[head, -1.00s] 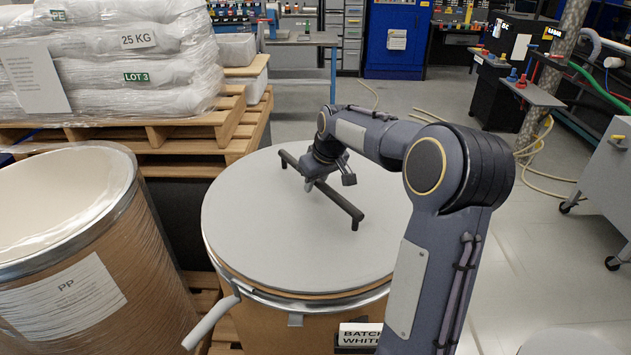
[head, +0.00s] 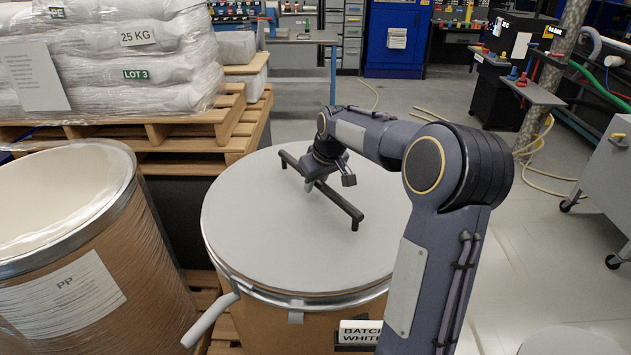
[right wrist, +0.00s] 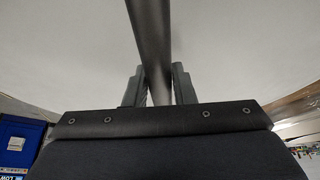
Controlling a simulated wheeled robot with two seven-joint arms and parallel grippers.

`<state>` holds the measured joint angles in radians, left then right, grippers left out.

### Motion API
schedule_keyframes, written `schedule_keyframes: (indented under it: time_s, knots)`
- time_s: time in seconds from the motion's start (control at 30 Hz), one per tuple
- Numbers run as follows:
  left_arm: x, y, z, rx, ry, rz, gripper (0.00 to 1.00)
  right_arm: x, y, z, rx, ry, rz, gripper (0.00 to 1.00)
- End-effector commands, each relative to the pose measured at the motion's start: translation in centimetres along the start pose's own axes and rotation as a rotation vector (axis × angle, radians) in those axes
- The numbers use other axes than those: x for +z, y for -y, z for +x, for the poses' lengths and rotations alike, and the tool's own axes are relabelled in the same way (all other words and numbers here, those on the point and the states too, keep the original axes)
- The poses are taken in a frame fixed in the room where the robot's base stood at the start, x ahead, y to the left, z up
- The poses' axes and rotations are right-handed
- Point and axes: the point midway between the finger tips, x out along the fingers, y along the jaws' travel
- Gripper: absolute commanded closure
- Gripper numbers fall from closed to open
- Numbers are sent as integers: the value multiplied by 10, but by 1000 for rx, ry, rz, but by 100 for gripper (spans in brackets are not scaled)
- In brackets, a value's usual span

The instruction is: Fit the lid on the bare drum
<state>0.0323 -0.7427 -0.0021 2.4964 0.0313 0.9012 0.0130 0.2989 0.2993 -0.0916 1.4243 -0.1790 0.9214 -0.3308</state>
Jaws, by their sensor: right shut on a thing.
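The grey round lid (head: 270,235) lies over the top of the cardboard drum (head: 262,328) in the middle of the head view. Its edge meets the drum's metal rim at the front, with no gap that I can see; the far edge is partly hidden. A black bar handle (head: 343,208) crosses the lid. My right gripper (head: 314,184) is shut on this handle. In the right wrist view the handle (right wrist: 152,40) runs between the two fingers (right wrist: 157,86), with the pale lid (right wrist: 75,50) behind. My left gripper is not in view.
An open, film-wrapped drum (head: 70,240) labelled PP stands close on the left. A lever (head: 210,320) sticks out from the middle drum's front left. A wooden pallet (head: 190,128) with wrapped sacks (head: 130,70) stands behind left.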

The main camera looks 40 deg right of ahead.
Motion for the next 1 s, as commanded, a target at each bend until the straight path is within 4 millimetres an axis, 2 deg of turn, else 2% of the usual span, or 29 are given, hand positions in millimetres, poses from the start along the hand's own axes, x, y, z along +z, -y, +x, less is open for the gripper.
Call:
schedule_keyframes:
  time_s: [0.4, 0.43, 0.6, 0.8, 0.97, 1.0]
  knots:
    - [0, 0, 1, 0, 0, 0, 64, -2, 0, -1, 2, -8, 0, 100]
    - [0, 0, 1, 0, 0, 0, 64, -2, 0, -1, 2, -8, 0, 74]
    - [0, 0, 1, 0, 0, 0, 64, -1, 0, 0, 1, -5, 0, 52]
    - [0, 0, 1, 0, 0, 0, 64, 0, 0, 1, 1, -2, 0, 51]
    - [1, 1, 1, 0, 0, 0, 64, 2, 0, 3, -1, 4, 0, 31]
    - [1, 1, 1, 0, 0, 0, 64, 2, 0, 3, -1, 3, 0, 30]
